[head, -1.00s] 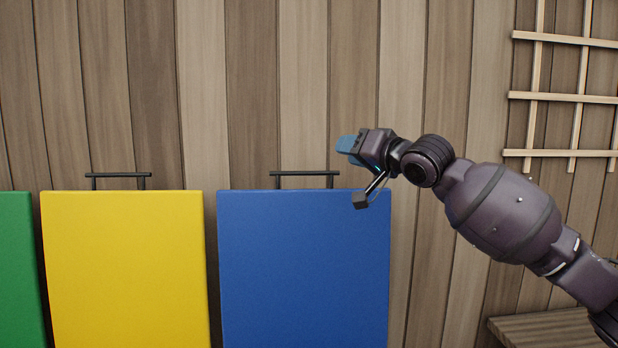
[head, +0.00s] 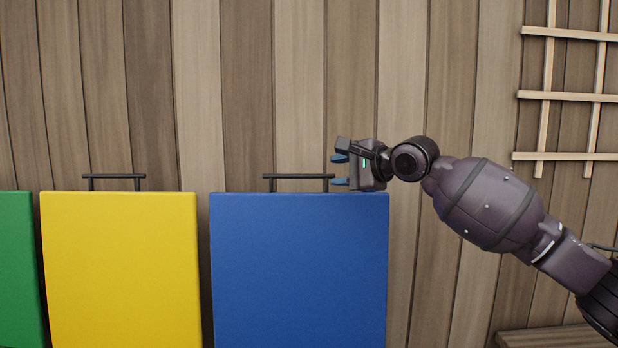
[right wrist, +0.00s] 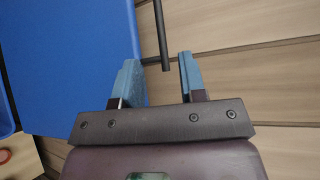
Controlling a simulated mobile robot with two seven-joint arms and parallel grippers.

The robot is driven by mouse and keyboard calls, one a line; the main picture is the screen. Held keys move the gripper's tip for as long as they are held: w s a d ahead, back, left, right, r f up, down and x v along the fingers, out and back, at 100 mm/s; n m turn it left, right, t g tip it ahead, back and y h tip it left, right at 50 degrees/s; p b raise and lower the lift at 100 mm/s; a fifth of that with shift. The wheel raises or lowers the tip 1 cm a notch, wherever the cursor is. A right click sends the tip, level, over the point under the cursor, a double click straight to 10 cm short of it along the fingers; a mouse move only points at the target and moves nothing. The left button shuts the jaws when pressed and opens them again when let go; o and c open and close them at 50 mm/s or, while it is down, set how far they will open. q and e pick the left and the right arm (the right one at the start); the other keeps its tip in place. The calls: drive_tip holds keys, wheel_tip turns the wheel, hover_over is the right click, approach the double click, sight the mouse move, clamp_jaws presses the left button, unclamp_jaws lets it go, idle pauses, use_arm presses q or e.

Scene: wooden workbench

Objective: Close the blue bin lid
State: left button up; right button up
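The blue bin lid (head: 298,270) stands raised against the wooden wall, its broad face towards me. A dark bar handle (head: 285,176) sticks up from its top edge. My right gripper (head: 337,170) is at the lid's upper right corner, its blue fingers pointing left at the handle's right end. In the right wrist view the fingers (right wrist: 158,78) are open, and the handle's end (right wrist: 164,55) lies at the gap between their tips, not gripped. The lid also fills the upper left there (right wrist: 70,60). The bin below the lid is hidden in the head view. My left gripper is not in view.
A yellow lid (head: 120,270) and a green lid (head: 18,270) stand raised to the left. A wooden trellis (head: 545,95) hangs at the upper right. A wooden surface (head: 555,338) shows at the lower right. The wall space above the lids is clear.

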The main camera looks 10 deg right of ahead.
sight(306, 176)
drive_tip(key=b+x, duration=0.2)
drive_tip(key=x, duration=0.7)
drive_tip(key=shift+f, duration=0.15)
drive_tip(key=shift+w+a, duration=0.15)
drive_tip(key=shift+w, duration=0.1)
drive_tip(key=c, duration=0.6)
clamp_jaws()
